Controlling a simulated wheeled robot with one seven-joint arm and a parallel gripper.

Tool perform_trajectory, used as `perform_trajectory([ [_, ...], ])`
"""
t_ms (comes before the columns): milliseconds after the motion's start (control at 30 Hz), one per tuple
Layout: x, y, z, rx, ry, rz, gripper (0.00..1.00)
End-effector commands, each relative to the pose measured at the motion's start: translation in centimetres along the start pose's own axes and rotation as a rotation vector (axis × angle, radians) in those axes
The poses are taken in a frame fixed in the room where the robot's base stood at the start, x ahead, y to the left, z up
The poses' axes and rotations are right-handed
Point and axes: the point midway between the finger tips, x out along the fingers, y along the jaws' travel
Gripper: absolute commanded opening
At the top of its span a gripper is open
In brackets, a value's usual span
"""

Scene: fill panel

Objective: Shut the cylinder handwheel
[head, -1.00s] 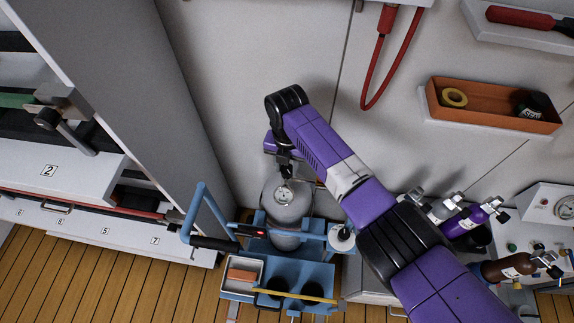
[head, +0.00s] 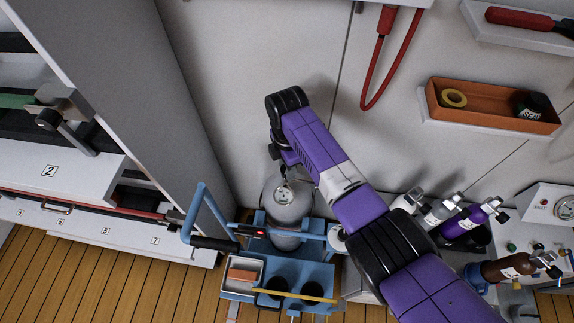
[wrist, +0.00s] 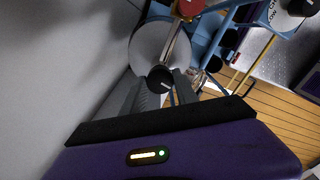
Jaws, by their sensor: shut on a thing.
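A grey cylinder (head: 288,212) stands upright in a blue cart, its top towards my gripper. In the wrist view the cylinder (wrist: 150,42) shows beyond the fingers, with a round black handwheel (wrist: 160,79) at its valve. My gripper (wrist: 166,88) is at the handwheel, with a grey finger on each side, shut on it. In the head view my gripper (head: 283,180) is above the cylinder's top, and my wrist hides most of the valve and the handwheel.
The blue cart (head: 290,270) has a tall handle (head: 203,205) at left and a white tray (head: 241,273). A grey cabinet side stands left. Several small bottles, including a purple one (head: 464,222), stand right. A red hose (head: 385,75) hangs on the wall.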

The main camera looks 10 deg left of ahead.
Motion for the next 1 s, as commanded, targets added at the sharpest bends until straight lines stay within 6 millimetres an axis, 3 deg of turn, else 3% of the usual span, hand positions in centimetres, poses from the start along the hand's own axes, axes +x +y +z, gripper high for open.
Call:
perform_trajectory([
  [1000,-0.11,0.03,-0.05,0.963,0.001,0.000,0.00],
])
